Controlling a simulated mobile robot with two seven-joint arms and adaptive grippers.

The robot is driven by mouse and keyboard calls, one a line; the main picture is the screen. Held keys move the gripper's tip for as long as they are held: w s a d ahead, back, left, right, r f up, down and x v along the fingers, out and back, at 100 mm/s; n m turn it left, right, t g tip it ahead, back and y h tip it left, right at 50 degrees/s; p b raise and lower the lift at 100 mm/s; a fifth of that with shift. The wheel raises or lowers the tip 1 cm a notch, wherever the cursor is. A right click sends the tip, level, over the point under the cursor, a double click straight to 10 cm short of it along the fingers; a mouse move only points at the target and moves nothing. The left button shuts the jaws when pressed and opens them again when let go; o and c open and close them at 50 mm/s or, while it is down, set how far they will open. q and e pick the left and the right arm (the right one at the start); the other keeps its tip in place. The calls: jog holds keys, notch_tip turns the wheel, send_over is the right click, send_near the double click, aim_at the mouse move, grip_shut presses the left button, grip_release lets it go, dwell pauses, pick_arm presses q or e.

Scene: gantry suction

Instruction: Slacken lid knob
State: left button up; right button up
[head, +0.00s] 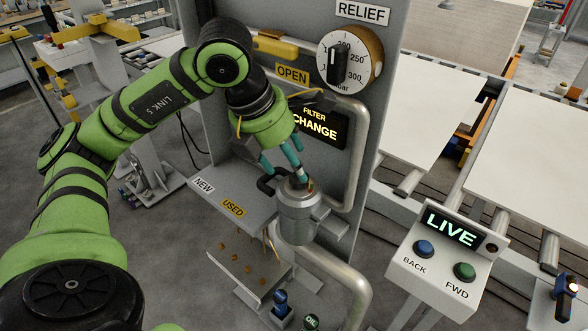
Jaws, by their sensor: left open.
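A grey metal filter housing (297,220) stands in front of the panel, with a round lid (314,203) on top. My left gripper (285,174) points down over the lid from above, its teal fingers apart. One finger is at the top of the lid, and the other is to its left, near a black curved handle (268,184). The lid knob is largely hidden by the gripper, and I cannot tell whether the fingers touch it. My right gripper is not in view.
A grey shelf marked NEW and USED (205,170) is left of the housing. A bent pipe (358,150) runs close on its right. The panel carries a RELIEF dial (362,62), a yellow lever (275,46) by an OPEN label and a FILTER CHANGE display (325,128). A LIVE button box (425,262) stands right.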

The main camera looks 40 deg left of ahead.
pick_arm(q)
jog(key=d+v, duration=0.1)
jog(key=v, duration=0.6)
jog(key=shift+s+a, duration=0.15)
jog(key=shift+a, duration=0.3)
jog(key=shift+r, duration=0.1)
